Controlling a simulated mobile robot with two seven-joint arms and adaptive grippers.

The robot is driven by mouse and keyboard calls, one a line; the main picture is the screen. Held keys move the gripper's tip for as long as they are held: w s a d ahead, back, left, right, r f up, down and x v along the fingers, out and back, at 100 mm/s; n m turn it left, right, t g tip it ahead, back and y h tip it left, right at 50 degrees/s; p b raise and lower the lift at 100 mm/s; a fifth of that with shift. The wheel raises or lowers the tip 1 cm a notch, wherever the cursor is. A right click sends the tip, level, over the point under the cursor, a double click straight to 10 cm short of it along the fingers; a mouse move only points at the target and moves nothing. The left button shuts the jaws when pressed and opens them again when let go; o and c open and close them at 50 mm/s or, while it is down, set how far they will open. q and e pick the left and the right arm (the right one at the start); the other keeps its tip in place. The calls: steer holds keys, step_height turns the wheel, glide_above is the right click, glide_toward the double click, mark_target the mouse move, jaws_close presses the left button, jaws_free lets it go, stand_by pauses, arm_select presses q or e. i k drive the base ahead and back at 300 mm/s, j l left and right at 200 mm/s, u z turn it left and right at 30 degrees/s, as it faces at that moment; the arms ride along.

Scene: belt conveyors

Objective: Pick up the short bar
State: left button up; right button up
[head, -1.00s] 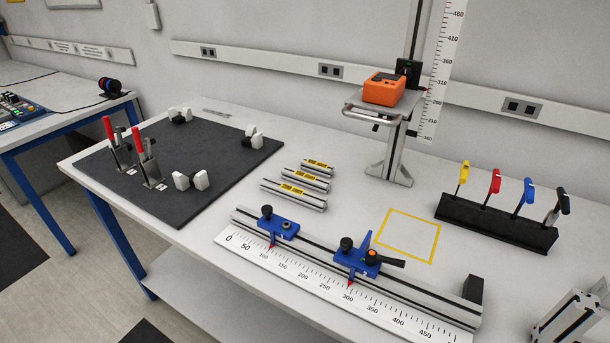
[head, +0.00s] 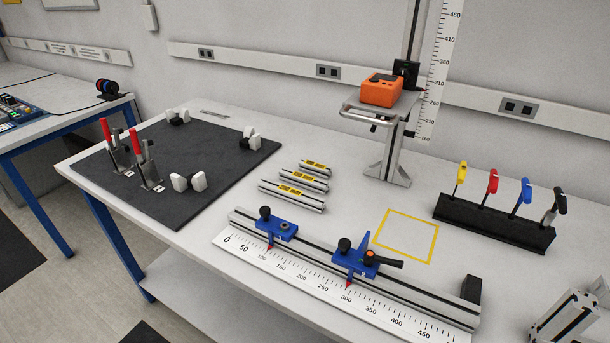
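Three silver bars with yellow labels lie side by side on the white workbench, in the middle of the head view. The short bar (head: 316,168) is the farthest back. A medium bar (head: 303,180) lies in front of it, and the longest bar (head: 291,196) is nearest. The bars lie roughly parallel with small gaps between them. Neither of my grippers is in view.
A ruler rail (head: 408,294) with blue stops lies in front of the bars. A dark mat (head: 190,205) with red-handled clamps is left. A height stand (head: 389,165) is behind right, near a yellow square outline (head: 407,255) and a tool rack (head: 490,222).

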mark_target(315, 203)
steer(key=k, duration=0.45)
steer(key=j+z, duration=0.25)
steer(key=j, duration=0.25)
steer(key=j+z, duration=0.25)
steer(key=j, duration=0.2)
steer(key=k+j+z, duration=0.1)
steer(key=j+z, duration=0.15)
steer(key=j, duration=0.25)
steer(key=k+j+z, duration=0.1)
steer(key=j+z, duration=0.15)
steer(key=j, duration=0.2)
